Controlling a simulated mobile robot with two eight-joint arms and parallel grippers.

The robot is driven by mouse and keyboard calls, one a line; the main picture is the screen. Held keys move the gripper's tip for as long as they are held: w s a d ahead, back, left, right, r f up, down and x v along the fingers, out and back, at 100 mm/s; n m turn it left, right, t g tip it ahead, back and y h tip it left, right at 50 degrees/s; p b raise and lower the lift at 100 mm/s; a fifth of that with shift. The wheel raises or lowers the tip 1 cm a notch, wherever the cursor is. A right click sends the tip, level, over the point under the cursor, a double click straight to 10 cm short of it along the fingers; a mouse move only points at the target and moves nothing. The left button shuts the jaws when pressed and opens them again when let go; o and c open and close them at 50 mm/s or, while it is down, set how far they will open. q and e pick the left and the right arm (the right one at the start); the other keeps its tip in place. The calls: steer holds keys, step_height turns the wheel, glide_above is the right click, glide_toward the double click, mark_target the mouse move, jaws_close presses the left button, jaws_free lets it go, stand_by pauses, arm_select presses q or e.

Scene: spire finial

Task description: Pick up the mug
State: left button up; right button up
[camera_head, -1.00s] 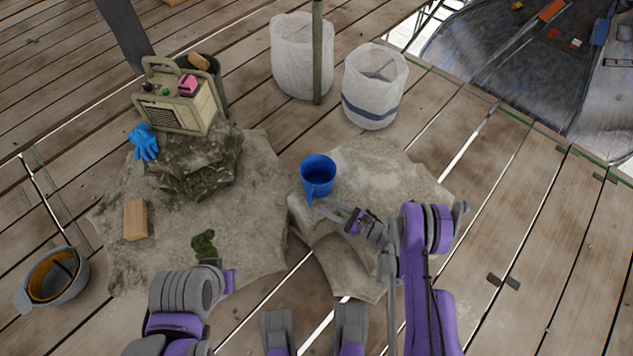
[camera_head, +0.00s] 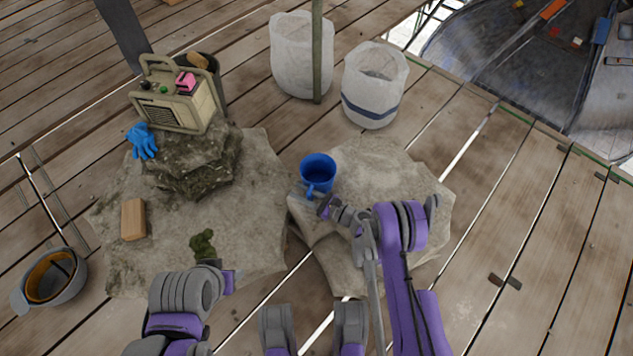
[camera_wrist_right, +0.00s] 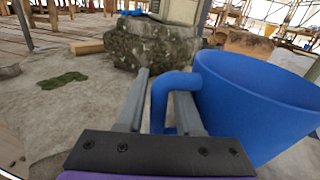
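The blue mug (camera_head: 318,168) stands upright on the pale stone slab, its handle toward me. In the right wrist view the mug (camera_wrist_right: 258,100) fills the right side, with its handle (camera_wrist_right: 170,88) near the middle. My right gripper (camera_head: 311,195) is at the handle; in its wrist view the fingers (camera_wrist_right: 160,103) are apart, one on each side of the handle's lower part. A gap shows between the left finger and the handle; contact on the right side is unclear. My left gripper (camera_head: 229,281) is low at left, away from the mug, its fingers not clear.
The slab (camera_head: 390,180) has free room right of the mug. A larger slab at left holds a wooden block (camera_head: 134,219), a beige device (camera_head: 177,100) and a blue glove (camera_head: 142,141). White bags (camera_head: 373,88) stand behind. A helmet (camera_head: 52,278) lies far left.

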jaws_close()
stand_by(1.3)
